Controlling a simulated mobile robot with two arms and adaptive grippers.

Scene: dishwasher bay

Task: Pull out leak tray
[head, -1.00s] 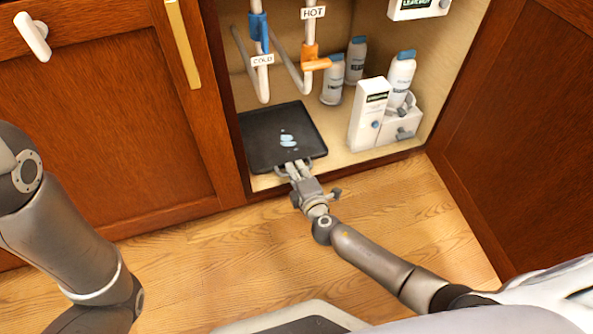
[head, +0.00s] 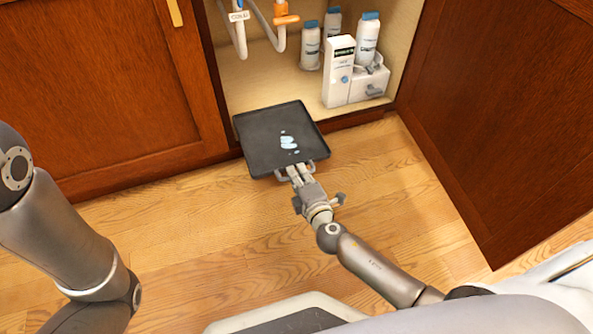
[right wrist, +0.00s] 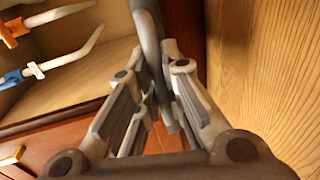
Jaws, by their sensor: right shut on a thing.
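The leak tray (head: 262,128) is a black, shallow square tray with a small puddle of water (head: 288,142) on it. In the head view it sticks out over the cabinet's front edge, its back part still at the opening. My right gripper (head: 294,172) is shut on the grey handle (head: 313,166) at the tray's front edge. In the right wrist view the handle (right wrist: 150,40) runs between the fingers (right wrist: 155,95). My left arm shows at the left of the head view, but its gripper is out of the picture.
The cabinet floor (head: 262,85) behind the tray is bare. White bottles (head: 367,40) and a white box (head: 339,72) stand at its right. Pipes with a blue and an orange valve (head: 285,19) hang above. An open door (head: 500,110) bounds the right side. The wooden floor (head: 200,230) in front is clear.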

